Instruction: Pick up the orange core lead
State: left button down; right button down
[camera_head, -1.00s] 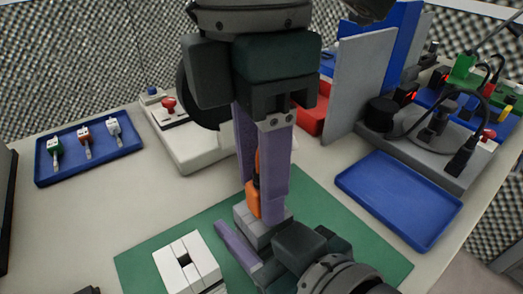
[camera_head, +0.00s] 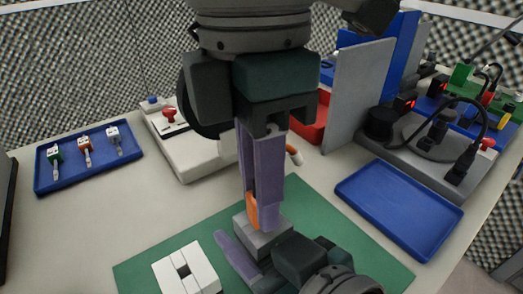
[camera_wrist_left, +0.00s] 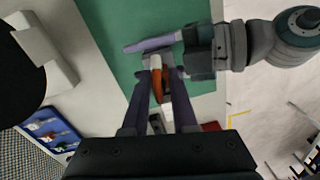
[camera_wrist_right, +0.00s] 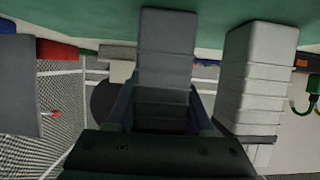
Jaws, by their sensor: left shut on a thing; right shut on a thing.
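The orange core lead (camera_head: 252,210) stands at the grey block (camera_head: 268,238), partly hidden by my fingers. An orange and white end (camera_head: 294,155) shows right of the fingers. In the left wrist view the lead (camera_wrist_left: 157,84) is a bent orange piece between the fingertips. My left gripper (camera_head: 258,212) points down from above and is shut on the lead, just above the block. My right gripper (camera_head: 240,245) is low over the green mat and shut on the grey block, which fills the middle of the right wrist view (camera_wrist_right: 166,50). Whether the lead touches the block is unclear.
A white slotted block (camera_head: 187,270) sits left of the right gripper on the green mat (camera_head: 350,235). A blue tray (camera_head: 75,182) with three small connectors lies left; an empty blue tray (camera_head: 400,205) lies right. A grey panel (camera_head: 355,95) and cabled devices stand behind.

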pick_arm(q)
notch_tip(320, 180, up, 10)
jog(key=shift+r, duration=0.1)
pick_arm(e)
jog(key=shift+c, duration=1)
grip_release()
jog(key=shift+s+d, duration=0.1)
